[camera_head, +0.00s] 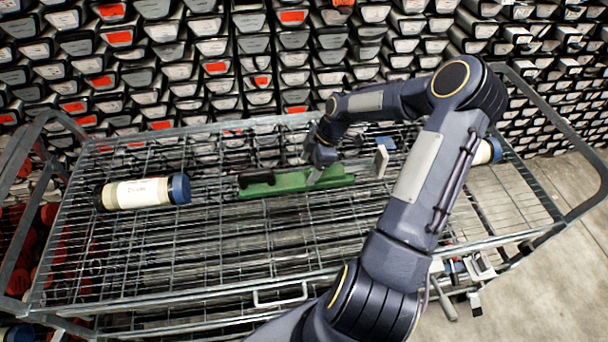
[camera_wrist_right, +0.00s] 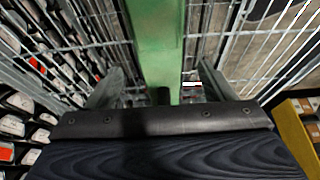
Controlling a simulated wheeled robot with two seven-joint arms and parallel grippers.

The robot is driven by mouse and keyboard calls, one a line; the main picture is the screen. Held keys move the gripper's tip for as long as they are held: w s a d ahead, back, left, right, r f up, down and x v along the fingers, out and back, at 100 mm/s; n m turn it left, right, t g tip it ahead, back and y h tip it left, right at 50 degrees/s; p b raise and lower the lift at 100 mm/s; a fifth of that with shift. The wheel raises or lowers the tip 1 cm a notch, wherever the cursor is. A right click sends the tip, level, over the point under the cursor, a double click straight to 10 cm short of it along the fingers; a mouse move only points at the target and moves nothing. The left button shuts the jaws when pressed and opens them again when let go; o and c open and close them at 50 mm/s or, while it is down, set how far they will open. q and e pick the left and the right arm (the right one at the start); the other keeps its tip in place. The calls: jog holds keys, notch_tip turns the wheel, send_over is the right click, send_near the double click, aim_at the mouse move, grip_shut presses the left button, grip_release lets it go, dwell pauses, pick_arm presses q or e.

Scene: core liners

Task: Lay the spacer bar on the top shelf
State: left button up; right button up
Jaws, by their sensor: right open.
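The green spacer bar (camera_head: 290,183) lies lengthwise on the wire top shelf (camera_head: 225,235), near its middle. A black piece sits at its left end. My right gripper (camera_head: 318,174) is over the right part of the bar, pointing down. In the right wrist view the gripper (camera_wrist_right: 162,85) is open, with one finger on each side of the green bar (camera_wrist_right: 157,40) and gaps between. I cannot tell exactly how far above the shelf the fingertips are. My left gripper is not in view.
A white tube with a blue cap (camera_head: 140,193) lies on the shelf at left. Another capped tube (camera_head: 486,151) lies at right, partly behind my arm. A pale upright block (camera_head: 381,161) stands right of the bar. Stacked core boxes (camera_head: 215,68) fill the background.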

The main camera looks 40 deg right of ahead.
jog(key=v, duration=0.7)
jog(key=s+a+r+m+h, duration=0.2)
jog(key=s+a+r+m, duration=0.1)
jog(key=a+r, duration=0.45)
jog(key=s+a+r+m+t+y, duration=0.1)
jog(key=s+a+r+m+t, duration=0.2)
jog(key=s+a+m, duration=0.8)
jog(key=s+a+r, duration=0.1)
jog(key=s+a, duration=0.2)
jog(key=s, duration=0.2)
jog(key=shift+s+y+b, duration=0.25)
jog(key=shift+y+b, duration=0.1)
jog(key=shift+y, duration=0.05)
